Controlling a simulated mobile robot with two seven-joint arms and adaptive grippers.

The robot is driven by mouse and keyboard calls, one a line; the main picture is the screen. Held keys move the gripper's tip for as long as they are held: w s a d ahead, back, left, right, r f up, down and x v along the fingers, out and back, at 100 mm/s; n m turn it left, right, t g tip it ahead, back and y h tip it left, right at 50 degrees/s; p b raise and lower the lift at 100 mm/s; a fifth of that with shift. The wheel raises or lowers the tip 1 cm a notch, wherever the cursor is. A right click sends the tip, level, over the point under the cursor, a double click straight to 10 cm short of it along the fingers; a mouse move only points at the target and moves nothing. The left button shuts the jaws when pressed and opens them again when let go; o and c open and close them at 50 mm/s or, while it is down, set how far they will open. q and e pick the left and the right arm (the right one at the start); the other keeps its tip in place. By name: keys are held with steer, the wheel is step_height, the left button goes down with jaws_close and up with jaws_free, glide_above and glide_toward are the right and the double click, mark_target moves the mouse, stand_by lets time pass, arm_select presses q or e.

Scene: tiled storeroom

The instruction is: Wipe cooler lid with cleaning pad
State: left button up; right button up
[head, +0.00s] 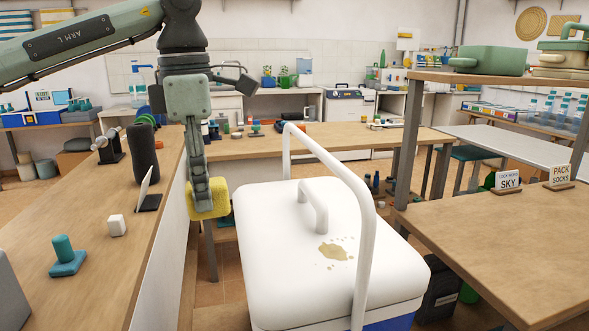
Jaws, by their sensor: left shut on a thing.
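The cooler (395,321) has a white lid (275,245) with a small handle (315,205) on top and a tall carry handle (345,170) arching over it. My left gripper (208,195) points down at the lid's left far side, shut on a yellow cleaning pad (207,201). The pad is near the lid's left edge; I cannot tell whether it touches the cooler. The gripper hides part of the pad. My right gripper is not in view.
A wooden counter (85,235) on the left holds a teal stamp-like object (66,256), a white cube (116,225) and a dark cylinder (143,152). A wooden table (490,235) with two signs stands close on the right. The carry handle rises above the lid.

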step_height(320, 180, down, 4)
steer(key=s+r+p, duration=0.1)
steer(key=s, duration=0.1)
arm_select(q)
steer(key=shift+m, duration=0.4)
steer(key=d, duration=0.5)
steer(key=d+f+b, duration=0.1)
steer(key=d, duration=0.4)
steer(key=s+d+b, duration=0.1)
steer(key=d, duration=0.4)
steer(key=shift+d+f, duration=0.2)
steer(key=shift+f, duration=0.15)
step_height(320, 180, down, 2)
steer(key=shift+f+b, duration=0.15)
steer(key=shift+b, duration=0.8)
steer(key=shift+f, duration=0.35)
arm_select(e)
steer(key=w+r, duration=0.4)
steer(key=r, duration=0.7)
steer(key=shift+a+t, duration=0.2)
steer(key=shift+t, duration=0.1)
arm_select(q)
steer(key=shift+f+b, duration=0.9)
steer(key=shift+f, duration=0.1)
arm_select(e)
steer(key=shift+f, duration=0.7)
arm_select(q)
steer(key=shift+d, duration=0.1)
